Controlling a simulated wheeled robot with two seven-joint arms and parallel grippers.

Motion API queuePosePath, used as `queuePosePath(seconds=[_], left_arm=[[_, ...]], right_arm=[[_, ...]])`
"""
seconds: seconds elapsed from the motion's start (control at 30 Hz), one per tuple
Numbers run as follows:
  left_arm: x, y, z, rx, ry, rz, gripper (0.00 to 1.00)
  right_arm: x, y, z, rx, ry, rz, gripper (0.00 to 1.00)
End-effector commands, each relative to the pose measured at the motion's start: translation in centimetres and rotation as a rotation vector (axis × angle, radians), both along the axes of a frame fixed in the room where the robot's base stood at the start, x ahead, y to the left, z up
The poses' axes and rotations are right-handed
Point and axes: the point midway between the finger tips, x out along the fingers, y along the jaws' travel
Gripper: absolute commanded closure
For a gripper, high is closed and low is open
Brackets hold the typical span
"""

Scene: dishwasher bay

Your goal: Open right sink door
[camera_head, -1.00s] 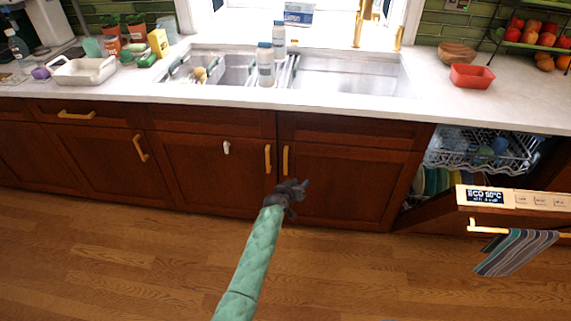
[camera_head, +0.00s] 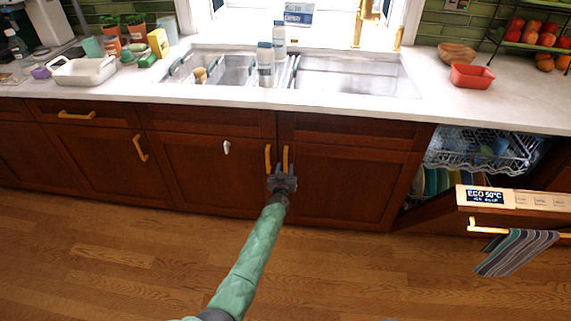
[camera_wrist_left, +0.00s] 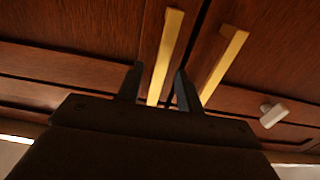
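The right sink door (camera_head: 345,185) is a dark wood panel under the sink, and it is closed. Its upright yellow handle (camera_head: 286,157) is near its left edge, beside the left door's handle (camera_head: 267,158). My left gripper (camera_head: 282,175) is at the lower end of the right door's handle. In the left wrist view, where the scene appears upside down, the gripper (camera_wrist_left: 159,70) is open. Its two dark fingers stand either side of the right door's handle (camera_wrist_left: 166,52), with gaps visible. The left door's handle (camera_wrist_left: 224,62) is outside the fingers.
A small white fixture (camera_head: 226,147) is on the closed left sink door (camera_head: 200,180). At right, the dishwasher door (camera_head: 515,198) is partly lowered, with a striped towel (camera_head: 515,252) on its bar. The wooden floor (camera_head: 400,275) before the right sink door is clear.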

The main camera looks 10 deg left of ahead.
Motion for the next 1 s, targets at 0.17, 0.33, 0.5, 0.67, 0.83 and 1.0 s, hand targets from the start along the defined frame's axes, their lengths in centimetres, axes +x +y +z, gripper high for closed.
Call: queuePosePath(seconds=[0.17, 0.33, 0.5, 0.67, 0.83, 1.0], left_arm=[[2.1, 0.1, 0.0, 0.002, 0.000, -0.001, 0.64], [3.2, 0.1, 0.0, 0.002, 0.000, 0.000, 0.64], [3.6, 0.1, 0.0, 0.002, 0.000, 0.000, 0.64], [3.6, 0.1, 0.0, 0.001, 0.000, 0.000, 0.64], [3.6, 0.1, 0.0, 0.001, 0.000, 0.000, 0.79], [3.6, 0.1, 0.0, 0.001, 0.000, 0.000, 1.00]], right_arm=[[0.0, 0.0, -0.2, 0.001, -0.003, 0.001, 0.64], [0.0, 0.1, -0.4, 0.003, -0.003, 0.004, 0.64], [0.0, 0.1, -0.6, 0.001, -0.003, 0.007, 0.64], [0.0, 0.1, -0.6, 0.001, -0.004, 0.007, 0.64], [0.0, 0.1, -0.5, 0.003, -0.005, 0.006, 0.64], [0.0, 0.3, -0.3, 0.007, -0.007, 0.003, 0.64]])
